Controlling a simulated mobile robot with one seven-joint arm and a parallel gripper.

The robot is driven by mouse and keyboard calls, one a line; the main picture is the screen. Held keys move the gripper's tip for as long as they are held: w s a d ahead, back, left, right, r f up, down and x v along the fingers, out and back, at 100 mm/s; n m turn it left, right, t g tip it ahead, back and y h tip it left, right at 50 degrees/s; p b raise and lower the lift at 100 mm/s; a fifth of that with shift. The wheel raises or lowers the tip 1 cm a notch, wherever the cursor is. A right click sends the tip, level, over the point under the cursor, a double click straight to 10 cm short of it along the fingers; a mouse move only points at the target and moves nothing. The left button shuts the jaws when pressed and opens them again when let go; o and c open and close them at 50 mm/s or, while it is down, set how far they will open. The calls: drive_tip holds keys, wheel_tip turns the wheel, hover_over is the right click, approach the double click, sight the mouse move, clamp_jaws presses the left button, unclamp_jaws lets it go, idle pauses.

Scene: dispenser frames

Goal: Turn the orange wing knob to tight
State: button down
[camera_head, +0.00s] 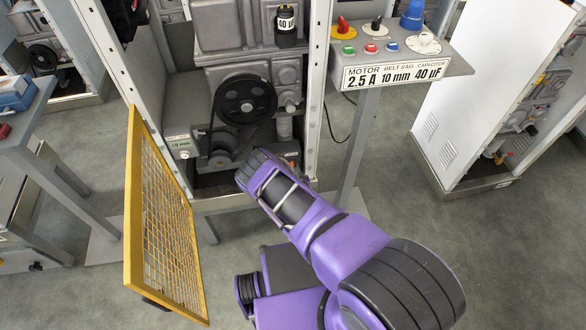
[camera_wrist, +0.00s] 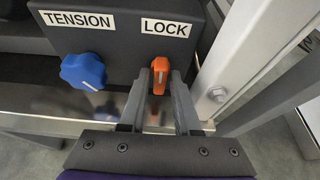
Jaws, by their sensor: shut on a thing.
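The orange wing knob (camera_wrist: 160,72) sits under the LOCK label (camera_wrist: 166,27) on a dark box (camera_wrist: 120,50) in the wrist view. My gripper (camera_wrist: 160,80) has one finger on each side of the knob and is shut on it. The knob's wing points roughly up and down in that view. No tight mark can be made out. In the head view my purple arm reaches to the foot of the open cabinet, and its wrist hides the knob and fingertips.
A blue knob (camera_wrist: 84,70) under the TENSION label is left of the orange one. A white frame post (camera_wrist: 240,60) stands close at right. In the head view a yellow mesh door (camera_head: 165,215) stands open at left, and a labelled stand (camera_head: 395,70) is at right.

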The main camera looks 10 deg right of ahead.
drive_tip(key=shift+w+r, duration=0.1)
idle(0.5)
drive_tip(key=c, duration=0.8)
unclamp_jaws()
drive_tip(key=shift+s, duration=0.2)
